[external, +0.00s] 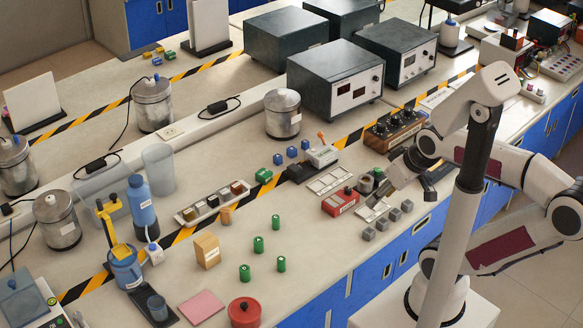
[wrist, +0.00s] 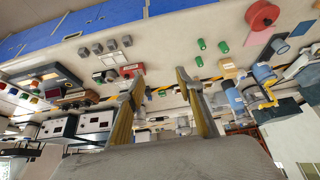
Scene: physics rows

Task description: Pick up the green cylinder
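Several small green cylinders stand upright on the pale bench top, in a loose group of two pairs. In the external view they are a back right one (external: 276,222), a back left one (external: 258,244), a front right one (external: 281,264) and a front left one (external: 245,272). In the wrist view the same group shows right of the fingers, for instance one cylinder (wrist: 201,43) and another (wrist: 223,47). My gripper (wrist: 160,76) is open and empty, its two fingers apart. In the external view my gripper (external: 386,188) is right of the cylinders, partly hidden by the arm.
A red pot (external: 244,312), a pink sheet (external: 201,307) and a tan wooden block (external: 207,250) stand near the cylinders. A red box (external: 341,201) and several grey cubes (external: 382,224) lie near my gripper. The bench between cubes and cylinders is mostly clear.

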